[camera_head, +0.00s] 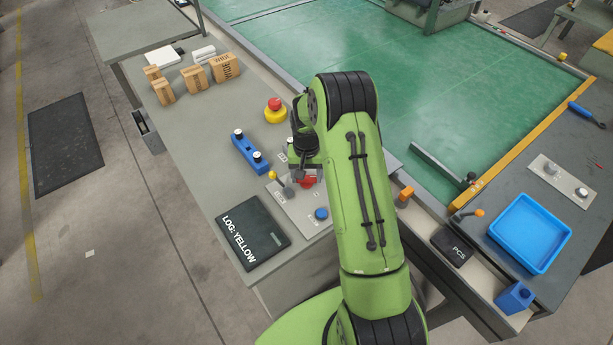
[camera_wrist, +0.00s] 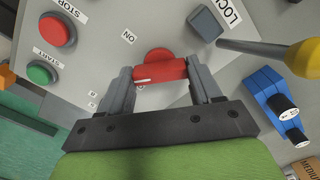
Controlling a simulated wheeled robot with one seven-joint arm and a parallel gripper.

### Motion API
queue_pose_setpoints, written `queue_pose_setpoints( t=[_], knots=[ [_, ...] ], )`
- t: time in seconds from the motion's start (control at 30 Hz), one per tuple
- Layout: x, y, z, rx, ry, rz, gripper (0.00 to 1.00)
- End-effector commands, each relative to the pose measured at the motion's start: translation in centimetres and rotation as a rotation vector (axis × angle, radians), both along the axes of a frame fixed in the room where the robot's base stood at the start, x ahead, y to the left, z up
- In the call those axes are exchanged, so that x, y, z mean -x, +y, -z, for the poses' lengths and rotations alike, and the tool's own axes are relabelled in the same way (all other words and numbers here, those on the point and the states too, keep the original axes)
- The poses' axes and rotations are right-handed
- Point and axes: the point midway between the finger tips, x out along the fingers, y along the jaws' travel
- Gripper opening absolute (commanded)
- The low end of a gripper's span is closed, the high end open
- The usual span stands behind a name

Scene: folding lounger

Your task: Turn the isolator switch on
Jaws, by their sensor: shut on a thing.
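The isolator switch is a red rotary handle (camera_wrist: 160,69) on a grey panel, seen in the wrist view between my two fingers. A white mark shows on the handle's left part. An ON label (camera_wrist: 128,37) lies up and left of it. My gripper (camera_wrist: 159,78) is shut on the red handle, with one finger at each end. In the head view the red switch (camera_head: 307,182) shows just below my gripper (camera_head: 303,174), partly hidden by my arm. Smaller labels by the left finger are too small to read.
The panel (camera_wrist: 95,75) also bears a red STOP button (camera_wrist: 57,30), a green START button (camera_wrist: 41,73) and a grey LOCK block (camera_wrist: 206,23). A yellow-tipped lever (camera_wrist: 302,57) rises close to the right finger.

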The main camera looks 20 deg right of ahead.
Motion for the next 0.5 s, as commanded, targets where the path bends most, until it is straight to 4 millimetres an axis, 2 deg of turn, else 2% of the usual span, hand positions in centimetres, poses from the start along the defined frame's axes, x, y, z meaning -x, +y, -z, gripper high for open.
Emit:
queue_pose_setpoints(
  t=[0.5],
  knots=[
    [-0.07,-0.03,0.05,0.001,-0.003,0.49,0.33]
  ],
)
